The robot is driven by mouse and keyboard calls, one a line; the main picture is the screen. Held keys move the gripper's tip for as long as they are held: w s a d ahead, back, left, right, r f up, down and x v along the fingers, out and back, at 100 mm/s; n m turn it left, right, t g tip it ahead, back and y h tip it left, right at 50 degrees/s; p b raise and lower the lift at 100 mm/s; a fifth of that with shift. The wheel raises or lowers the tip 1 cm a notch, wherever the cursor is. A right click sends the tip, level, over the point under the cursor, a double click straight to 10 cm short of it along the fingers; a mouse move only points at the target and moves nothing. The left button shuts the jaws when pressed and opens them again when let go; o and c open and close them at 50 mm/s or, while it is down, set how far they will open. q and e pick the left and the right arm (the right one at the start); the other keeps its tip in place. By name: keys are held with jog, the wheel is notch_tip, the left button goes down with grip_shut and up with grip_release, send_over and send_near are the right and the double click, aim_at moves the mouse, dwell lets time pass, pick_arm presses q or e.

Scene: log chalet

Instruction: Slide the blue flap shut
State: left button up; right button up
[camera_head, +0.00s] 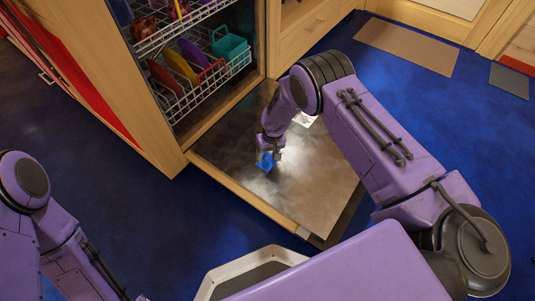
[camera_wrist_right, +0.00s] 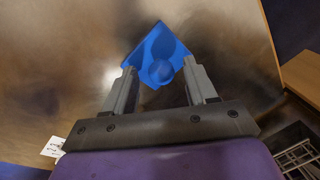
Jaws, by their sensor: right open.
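The blue flap (camera_head: 265,161) is on the inner face of the open dishwasher door (camera_head: 315,189). In the right wrist view the blue flap (camera_wrist_right: 159,56) shows as a blue piece with a rounded recess, just beyond and between my fingertips. My right gripper (camera_head: 269,151) is over the door at the flap. In the right wrist view my right gripper (camera_wrist_right: 161,82) is open, its two fingers apart with nothing clamped between them. I cannot tell whether the fingers touch the flap. My left arm shows at the lower left, but its gripper is not in view.
A lower rack (camera_head: 211,82) with colourful plates and a teal container stands in the dishwasher, below an upper rack (camera_head: 160,38). A white label (camera_head: 304,119) is on the door. Wooden cabinets flank the opening. Blue floor lies around the door.

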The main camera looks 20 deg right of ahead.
notch_tip(320, 180, up, 10)
jog(key=d+p, duration=0.1)
jog(key=p, duration=0.3)
jog(key=shift+d+r, duration=0.25)
